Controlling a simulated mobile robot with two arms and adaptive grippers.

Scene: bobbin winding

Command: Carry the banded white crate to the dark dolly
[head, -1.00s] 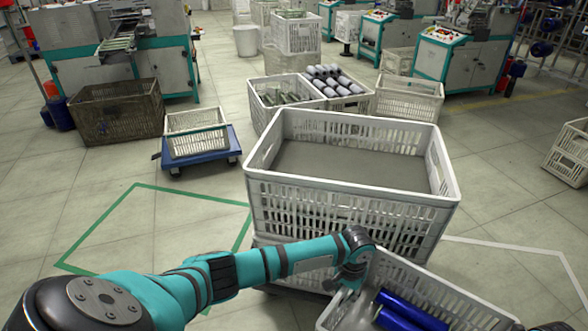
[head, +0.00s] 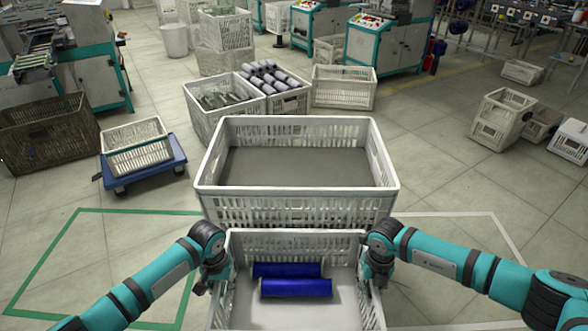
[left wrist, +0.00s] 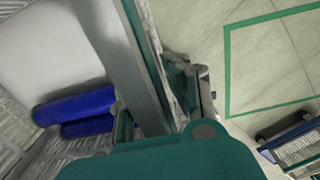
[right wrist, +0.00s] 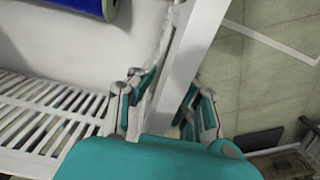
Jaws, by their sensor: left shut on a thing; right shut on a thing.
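A white crate (head: 300,312) with blue rolls (head: 296,287) inside is close in front of me in the head view. My left gripper (head: 214,274) is shut on its left wall and my right gripper (head: 377,272) on its right wall. The left wrist view shows a teal strip (left wrist: 147,52) along that wall. Another white crate (head: 137,158) with a dark green band sits on a blue dolly (head: 170,170) at the left. I cannot make out a dark dolly for certain. What the held crate rests on is hidden.
A large white crate (head: 388,187) with a grey inside stands just beyond the held one. Green floor lines (head: 60,243) mark an area at left, white lines (head: 455,214) one at right. Both floor areas look clear. Crates of rolls (head: 290,103) stand farther back.

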